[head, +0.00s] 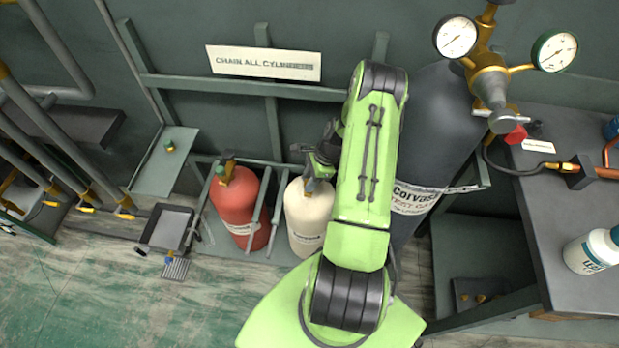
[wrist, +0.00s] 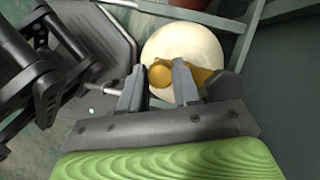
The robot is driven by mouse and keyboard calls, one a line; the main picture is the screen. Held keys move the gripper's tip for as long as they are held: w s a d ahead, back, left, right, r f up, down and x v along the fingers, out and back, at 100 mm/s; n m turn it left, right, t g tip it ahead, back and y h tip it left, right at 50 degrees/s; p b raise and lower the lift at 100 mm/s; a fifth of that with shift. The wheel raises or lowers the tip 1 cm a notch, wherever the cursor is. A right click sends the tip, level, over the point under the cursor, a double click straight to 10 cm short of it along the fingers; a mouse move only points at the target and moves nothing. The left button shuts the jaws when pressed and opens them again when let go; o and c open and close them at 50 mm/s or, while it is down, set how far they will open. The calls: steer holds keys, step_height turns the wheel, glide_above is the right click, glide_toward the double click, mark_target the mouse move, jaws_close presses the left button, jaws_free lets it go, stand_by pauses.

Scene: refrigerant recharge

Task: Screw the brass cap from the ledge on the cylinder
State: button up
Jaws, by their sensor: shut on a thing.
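The cream cylinder (head: 307,215) stands upright in the rack, and its pale top (wrist: 173,45) shows in the wrist view. Its brass valve (wrist: 198,76) is just right of my gripper's fingers. My gripper (wrist: 158,80) is shut on the round brass cap (wrist: 160,75), which sits between the fingertips over the cylinder top, close beside the valve. Whether the cap touches the valve's thread is hidden. In the head view my gripper (head: 318,165) is at the cylinder's top, partly covered by my green arm. The ledge (head: 160,178) at left bears a small green-and-brass piece (head: 170,146).
A red cylinder (head: 240,208) stands left of the cream one, behind rack bars. A large dark grey cylinder (head: 435,120) with gauges (head: 456,37) stands at right, beside a bench (head: 560,215). A dark tray (head: 171,226) lies at left near open floor.

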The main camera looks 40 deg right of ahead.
steer(key=shift+r, duration=0.1)
steer(key=shift+s+r+m+t+p, duration=0.1)
steer(key=shift+m+t+p, duration=0.45)
steer(key=shift+m, duration=0.65)
steer(key=shift+m+h, duration=0.4)
steer(key=shift+m, duration=0.2)
steer(key=shift+a+m+t+h+p, duration=0.15)
steer(key=shift+m+t+h+p, duration=0.15)
steer(key=shift+m+p, duration=0.5)
steer(key=shift+f+m+h, duration=0.2)
steer(key=shift+m+h, duration=0.1)
steer(key=shift+m, duration=0.7)
